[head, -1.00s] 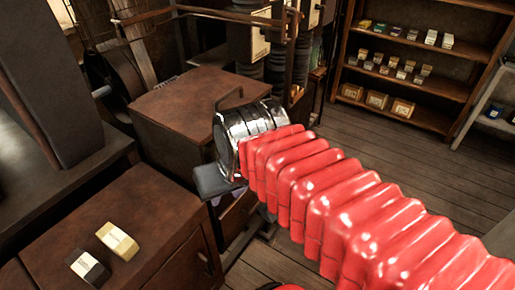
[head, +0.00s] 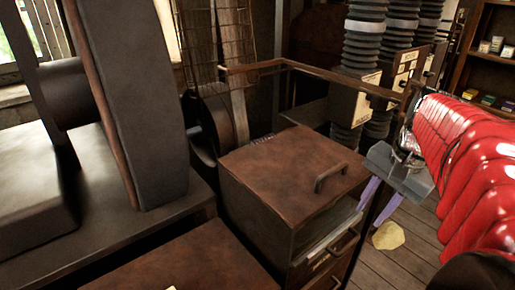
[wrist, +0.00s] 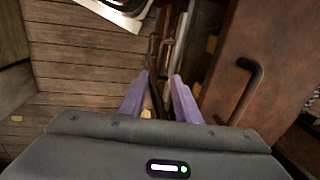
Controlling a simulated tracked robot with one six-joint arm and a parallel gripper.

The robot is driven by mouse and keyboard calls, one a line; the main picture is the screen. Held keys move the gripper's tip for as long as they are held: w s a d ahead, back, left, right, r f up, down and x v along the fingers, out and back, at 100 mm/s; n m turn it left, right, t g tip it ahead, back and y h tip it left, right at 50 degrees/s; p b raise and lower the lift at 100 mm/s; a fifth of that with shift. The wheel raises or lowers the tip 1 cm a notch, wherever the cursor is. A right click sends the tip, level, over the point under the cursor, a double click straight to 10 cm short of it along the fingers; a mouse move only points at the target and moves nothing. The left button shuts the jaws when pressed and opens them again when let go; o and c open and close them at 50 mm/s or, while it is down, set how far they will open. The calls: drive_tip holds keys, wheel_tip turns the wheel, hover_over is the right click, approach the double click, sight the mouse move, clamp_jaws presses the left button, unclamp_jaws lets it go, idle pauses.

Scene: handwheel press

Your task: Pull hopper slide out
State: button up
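A brown metal box (head: 285,180) with a dark bar handle (head: 331,176) on its lid stands at the centre of the head view. Its front has a pale-edged slot or drawer (head: 325,242) with its own handle (head: 343,243); I cannot tell for certain which part is the hopper slide. My gripper (head: 369,213) is to the right of this front, its purple fingers pointing down, apart from it. In the wrist view my gripper (wrist: 161,76) is open with nothing visible between the fingers. The brown lid (wrist: 215,100) and its handle (wrist: 243,90) lie to the right of the fingers.
A brown rail (head: 320,76) runs behind the box, with ribbed dark columns (head: 362,50) beyond. A large dark machine (head: 130,100) stands at left. A yellowish piece (head: 388,236) lies on the plank floor. Shelves (head: 490,70) stand at far right.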

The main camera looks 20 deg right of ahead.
sight(349, 244)
drive_tip(key=shift+d, duration=0.15)
drive_tip(key=f, duration=0.4)
drive_tip(key=w+f, duration=0.1)
drive_tip(key=f, duration=0.4)
drive_tip(key=w+a+f, duration=0.1)
drive_tip(key=f, duration=0.3)
drive_tip(key=shift+w+f, duration=0.1)
drive_tip(key=shift+f, duration=0.15)
clamp_jaws()
idle(0.3)
idle(0.4)
